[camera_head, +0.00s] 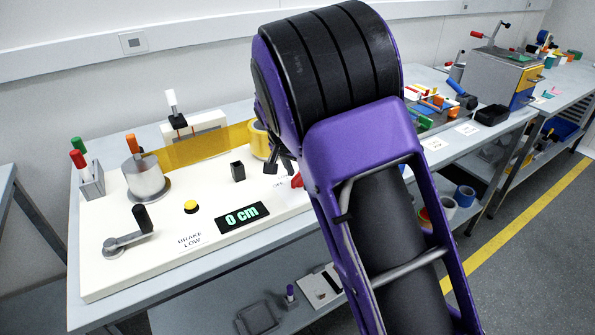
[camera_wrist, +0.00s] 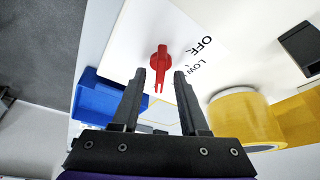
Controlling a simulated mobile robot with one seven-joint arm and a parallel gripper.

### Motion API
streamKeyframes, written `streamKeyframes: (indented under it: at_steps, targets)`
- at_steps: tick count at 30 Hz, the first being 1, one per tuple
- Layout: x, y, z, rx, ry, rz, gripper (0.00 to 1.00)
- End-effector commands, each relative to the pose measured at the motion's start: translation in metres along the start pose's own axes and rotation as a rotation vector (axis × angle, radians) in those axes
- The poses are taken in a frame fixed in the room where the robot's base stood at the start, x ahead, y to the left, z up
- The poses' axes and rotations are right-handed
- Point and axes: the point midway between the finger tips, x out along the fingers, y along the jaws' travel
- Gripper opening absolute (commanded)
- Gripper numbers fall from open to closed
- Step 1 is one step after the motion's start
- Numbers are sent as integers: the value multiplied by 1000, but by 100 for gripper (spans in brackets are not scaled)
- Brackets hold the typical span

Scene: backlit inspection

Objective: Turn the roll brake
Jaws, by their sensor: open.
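The roll brake is a red knob (camera_wrist: 160,60) on the white panel (camera_wrist: 195,25). In the wrist view it shows beside the printed words OFF and LOW, with its long narrow part running down the picture. My gripper (camera_wrist: 160,76) is open, with one finger on each side of the knob's long part and a visible gap on both sides. In the head view a bit of the red knob (camera_head: 297,181) shows at the edge of my arm, which hides the rest. The dark gripper fingers (camera_head: 281,161) show just above it. The display (camera_head: 242,217) reads 0 cm, and a label below reads BRAKE LOW.
A yellow roll (camera_wrist: 240,115) stands close to the right of my gripper, and a blue block (camera_wrist: 105,98) is at the left. On the board are a yellow film strip (camera_head: 205,146), a metal cylinder (camera_head: 146,178), a crank (camera_head: 126,241) and a yellow button (camera_head: 190,206).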

Motion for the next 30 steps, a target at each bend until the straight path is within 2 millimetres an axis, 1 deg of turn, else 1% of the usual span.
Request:
streamKeyframes:
  at_steps: [4,7,18,21,25,30]
  targets:
    - [-11,-1,-1,0,1,-3,44]
    - [-28,-1,-1,-1,2,-4,44]
    - [-118,-1,-1,-1,2,-4,44]
    - [-139,-1,-1,0,2,-5,44]
    - [-159,-1,0,-1,1,-2,44]
    - [-172,0,0,0,0,0,44]
